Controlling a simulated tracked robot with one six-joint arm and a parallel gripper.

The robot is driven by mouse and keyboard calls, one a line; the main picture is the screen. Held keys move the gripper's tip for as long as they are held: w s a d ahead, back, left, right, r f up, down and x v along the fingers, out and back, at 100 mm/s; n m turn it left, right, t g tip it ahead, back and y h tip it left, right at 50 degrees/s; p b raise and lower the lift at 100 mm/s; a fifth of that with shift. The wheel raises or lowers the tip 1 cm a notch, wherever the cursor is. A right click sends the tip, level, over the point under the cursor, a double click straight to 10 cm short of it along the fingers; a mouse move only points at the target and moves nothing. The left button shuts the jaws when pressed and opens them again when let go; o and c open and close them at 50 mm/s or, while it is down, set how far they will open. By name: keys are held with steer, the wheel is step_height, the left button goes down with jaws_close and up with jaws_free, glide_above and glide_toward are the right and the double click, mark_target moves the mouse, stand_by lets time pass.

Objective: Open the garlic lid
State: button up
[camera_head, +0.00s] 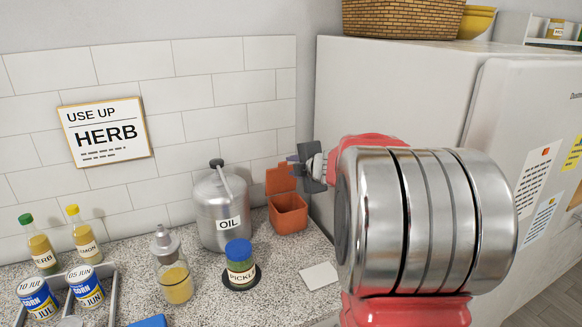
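A small orange box (288,216) stands on the counter between the oil can and the fridge. It shows no readable label; it may be the garlic container. Its orange lid (279,179) stands raised at the back, and the inside of the box shows. My gripper (298,166) is just right of the lid, above the box, with its dark fingers close to the lid's right edge. I cannot tell whether they touch it. My red and silver arm hides the area to the right, and the gap between the fingers is not clear.
A metal oil can (221,210) stands close left of the box. A pickle jar (240,263) and a glass dispenser (175,275) stand nearer. A white card (320,276) lies on the counter. The fridge (400,90) rises on the right.

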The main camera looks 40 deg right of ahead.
steer(key=v, duration=0.8)
steer(key=shift+s+r, duration=0.2)
steer(key=shift+s, duration=0.15)
steer(key=shift+a, duration=0.1)
steer(key=shift+a+r, duration=0.15)
steer(key=c, duration=0.3)
steer(key=a+r+m+h, duration=0.1)
steer(key=r+m, duration=0.1)
steer(key=a+r+m+h, duration=0.1)
steer(key=a+r+m, duration=0.1)
steer(key=shift+s+a, duration=0.2)
steer(key=shift+a, duration=0.05)
jaws_close()
steer(key=s+a+f+m+g+y, duration=0.2)
steer(key=s+a+f+m, duration=0.3)
steer(key=s+a, duration=0.6)
steer(key=s+a+f+m+g+y, duration=0.2)
steer(key=s+a+f+m+g, duration=0.3)
steer(key=a, duration=1.2)
steer(key=s+f+m, duration=0.1)
steer(key=s+f, duration=0.3)
steer(key=s, duration=0.3)
steer(key=shift+s+a+f+m+y, duration=0.25)
steer(key=shift+m+y, duration=0.05)
steer(key=shift+y, duration=0.1)
